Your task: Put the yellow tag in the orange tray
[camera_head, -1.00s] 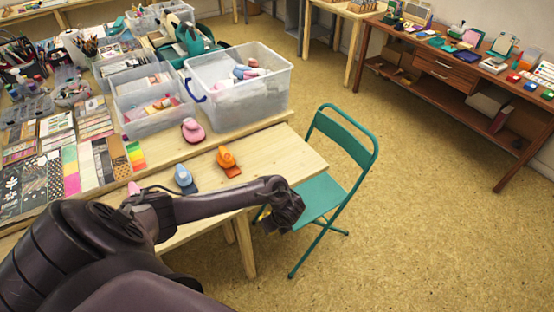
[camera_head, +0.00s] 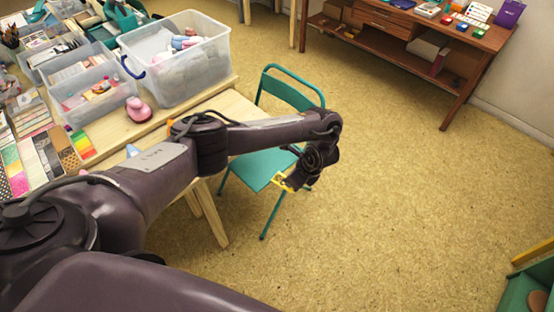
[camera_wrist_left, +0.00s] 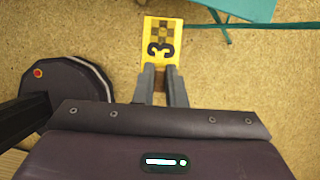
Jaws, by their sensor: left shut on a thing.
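My left gripper (camera_wrist_left: 161,70) is shut on the yellow tag (camera_wrist_left: 160,38), gripping its near end. The tag carries a black "3" and a dark checked pattern. In the head view the tag (camera_head: 281,181) shows as a small yellow piece at the end of my left arm. The gripper (camera_head: 289,181) holds it in the air, in front of the teal chair as seen from the head. I cannot make out an orange tray in either view. My right gripper is not in view.
A teal folding chair (camera_head: 257,168) stands by the wooden table (camera_head: 215,105), which holds clear bins (camera_head: 178,88) and craft supplies. A wooden sideboard (camera_head: 398,42) stands at the back. A green object (camera_head: 520,292) with an orange-yellow bar (camera_head: 533,252) is cut off at lower right. Open floor lies right of the gripper.

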